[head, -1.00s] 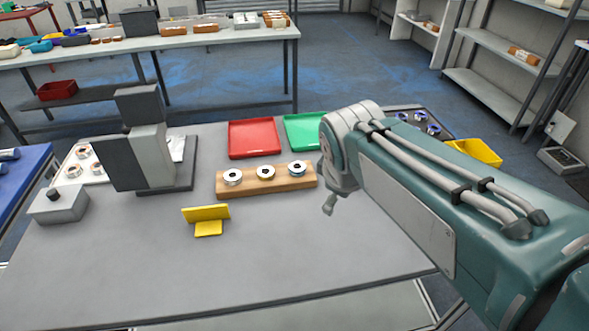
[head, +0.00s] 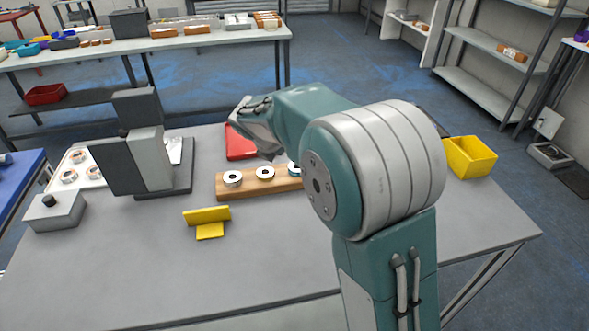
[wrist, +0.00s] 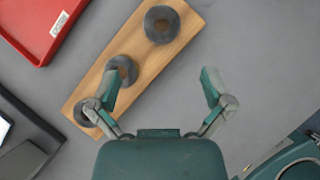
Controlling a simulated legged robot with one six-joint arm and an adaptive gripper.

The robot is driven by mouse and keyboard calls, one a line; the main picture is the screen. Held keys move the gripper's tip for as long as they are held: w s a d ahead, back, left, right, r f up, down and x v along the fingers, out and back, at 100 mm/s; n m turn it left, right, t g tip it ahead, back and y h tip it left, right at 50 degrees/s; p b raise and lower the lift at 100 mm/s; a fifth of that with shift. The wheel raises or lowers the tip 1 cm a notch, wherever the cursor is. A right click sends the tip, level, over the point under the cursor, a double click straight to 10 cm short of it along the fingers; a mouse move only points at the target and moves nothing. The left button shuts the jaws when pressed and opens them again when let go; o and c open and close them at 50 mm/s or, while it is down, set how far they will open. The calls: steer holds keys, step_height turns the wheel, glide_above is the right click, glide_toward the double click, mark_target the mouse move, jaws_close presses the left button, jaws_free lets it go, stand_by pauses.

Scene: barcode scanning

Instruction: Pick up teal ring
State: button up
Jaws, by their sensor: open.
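A wooden block (head: 262,184) on the grey table holds three pale-topped rings in a row. The right-hand ring (head: 293,169) shows a bluish side and looks like the teal one; my arm partly covers it. In the wrist view it appears to be the top ring (wrist: 161,24), grey from above. The top ring lies ahead of the fingertips.
A red tray (wrist: 36,22) lies behind the block. A scanner stand (head: 147,160) stands to the left. A small yellow stand (head: 207,217) is in front of the block. A yellow bin (head: 470,157) is at the right. The table front is clear.

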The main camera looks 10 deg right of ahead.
steer(key=x, duration=0.4)
steer(key=shift+d, duration=0.25)
steer(key=shift+x, duration=2.65)
steer(key=shift+w, duration=0.1)
steer(key=c, duration=1.3)
